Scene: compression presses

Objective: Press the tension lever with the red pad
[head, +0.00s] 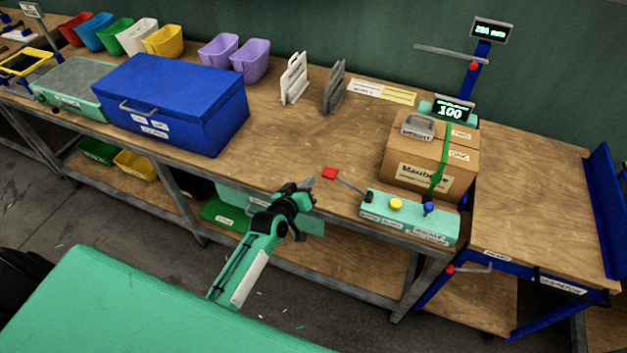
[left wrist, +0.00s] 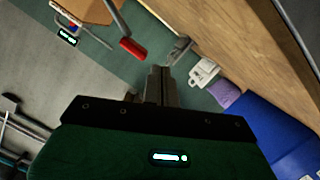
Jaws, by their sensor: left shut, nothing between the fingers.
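The tension lever (head: 352,187) is a thin dark bar that sticks out to the left of a mint-green control box (head: 410,218) near the bench's front edge. Its red pad (head: 330,172) is at the lever's free end. My left gripper (head: 309,183) is shut and empty, just left of the red pad and slightly nearer to me, apart from it in the picture. In the left wrist view the red pad (left wrist: 132,47) shows up and left of the shut fingertips (left wrist: 160,72). My right gripper is not in view.
A strapped cardboard box (head: 425,165) stands behind the control box, which has a yellow button (head: 396,204) and a blue knob (head: 430,208). A blue chest (head: 175,105) stands at left. Grey and white holders (head: 293,80) stand behind. The bench between is clear.

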